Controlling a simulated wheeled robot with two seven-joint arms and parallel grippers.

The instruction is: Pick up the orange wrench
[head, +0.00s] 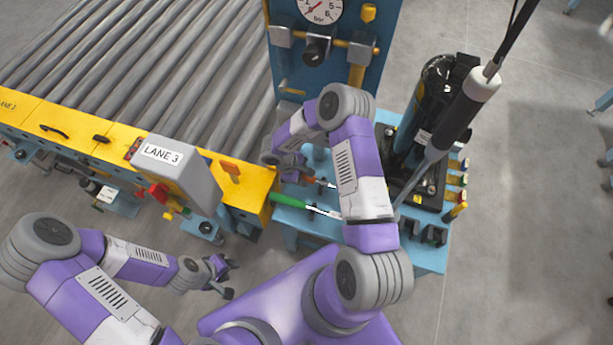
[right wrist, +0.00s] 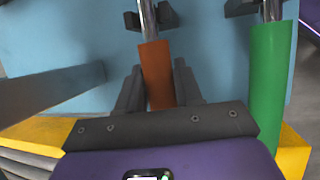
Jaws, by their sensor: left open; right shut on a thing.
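The orange wrench (right wrist: 157,72) has an orange handle and a metal shaft, and lies over the blue bench surface in the right wrist view. My right gripper (right wrist: 158,88) is shut on its orange handle, one finger on each side. In the head view my right gripper (head: 298,172) is at the left edge of the blue bench, and the wrench is mostly hidden there. The wrench's shaft sits at a dark holder (right wrist: 152,18). My left gripper (head: 226,278) is open and empty, low over the floor at the left.
A green-handled tool (right wrist: 267,85) lies close to the right of the orange wrench. The yellow-framed roller conveyor with its LANE 3 box (head: 165,155) stands left. A blue gauge panel (head: 345,25) rises behind, and a black cylinder (head: 432,85) stands on the bench (head: 430,258).

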